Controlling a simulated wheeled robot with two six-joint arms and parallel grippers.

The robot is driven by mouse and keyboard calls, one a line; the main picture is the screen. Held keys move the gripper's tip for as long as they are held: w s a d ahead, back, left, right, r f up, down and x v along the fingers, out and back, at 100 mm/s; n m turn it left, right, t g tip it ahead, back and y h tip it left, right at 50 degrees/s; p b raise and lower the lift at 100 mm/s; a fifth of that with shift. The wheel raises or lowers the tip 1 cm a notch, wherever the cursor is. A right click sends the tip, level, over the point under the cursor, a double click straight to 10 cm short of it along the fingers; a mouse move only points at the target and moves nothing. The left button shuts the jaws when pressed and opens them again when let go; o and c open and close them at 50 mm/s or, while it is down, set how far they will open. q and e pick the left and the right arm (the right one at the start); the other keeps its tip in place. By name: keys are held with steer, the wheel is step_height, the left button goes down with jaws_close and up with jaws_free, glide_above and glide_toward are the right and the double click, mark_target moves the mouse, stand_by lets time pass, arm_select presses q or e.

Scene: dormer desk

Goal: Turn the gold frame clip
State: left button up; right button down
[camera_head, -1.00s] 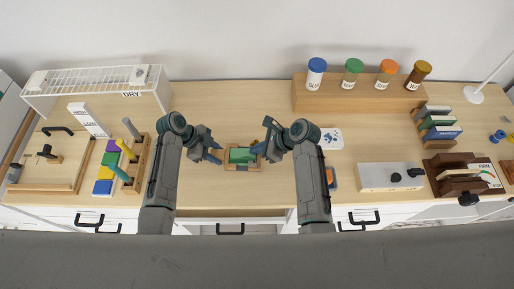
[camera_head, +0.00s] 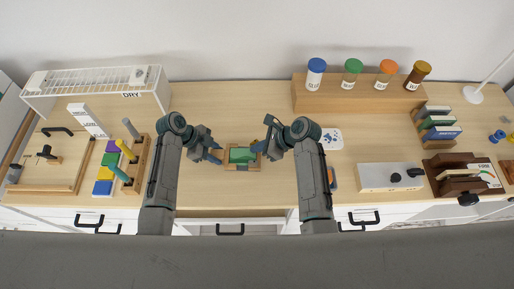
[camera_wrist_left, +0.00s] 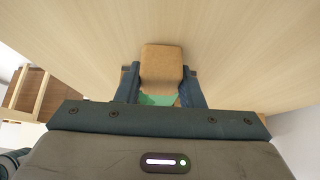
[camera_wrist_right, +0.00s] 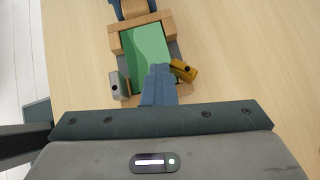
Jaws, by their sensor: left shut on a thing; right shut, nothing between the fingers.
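The small wooden frame (camera_head: 230,167) with a green panel (camera_head: 242,155) lies on the desk between my grippers. In the right wrist view, the gold clip (camera_wrist_right: 184,70) sits at the frame's near right corner, angled. A grey clip (camera_wrist_right: 119,86) is at the opposite side. My right gripper (camera_wrist_right: 160,70) is shut and empty, its fingertips over the panel's near edge just left of the gold clip; I cannot tell if they touch. My left gripper (camera_wrist_left: 160,80) is shut on a tan block (camera_wrist_left: 162,64) at the frame's far end. The clips are too small to make out in the head view.
A rack with colored pieces (camera_head: 122,165) stands left of my left arm. A wooden riser with capped jars (camera_head: 355,97) stands at the back right, and a grey box with a black knob (camera_head: 385,178) at the right. Desk behind the frame is clear.

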steer(key=shift+w+d, duration=0.3)
steer(key=shift+w, duration=0.1)
steer(key=shift+s+d, duration=0.1)
steer(key=shift+d, duration=0.05)
steer(key=s+d, duration=0.2)
steer(key=s, duration=0.1)
steer(key=shift+s+d+f, duration=0.1)
steer(key=shift+s+d, duration=0.05)
steer(key=shift+d, duration=0.1)
steer(key=s+d+r, duration=0.4)
steer(key=s+r, duration=0.1)
steer(key=r, duration=0.2)
steer(key=w+d+f+m+t+y, duration=0.2)
steer(key=w+d+f+t, duration=0.15)
steer(key=d, duration=0.25)
steer(key=shift+g, duration=0.45)
steer(key=x, duration=0.3)
steer(key=r+x, duration=0.1)
steer(key=x, duration=0.3)
steer(key=a+r+x, duration=0.1)
steer(key=x, duration=0.3)
steer(key=shift+w+a, duration=0.3)
steer(key=shift+w, duration=0.05)
steer(key=shift+w+a, duration=0.2)
steer(key=shift+a, duration=0.25)
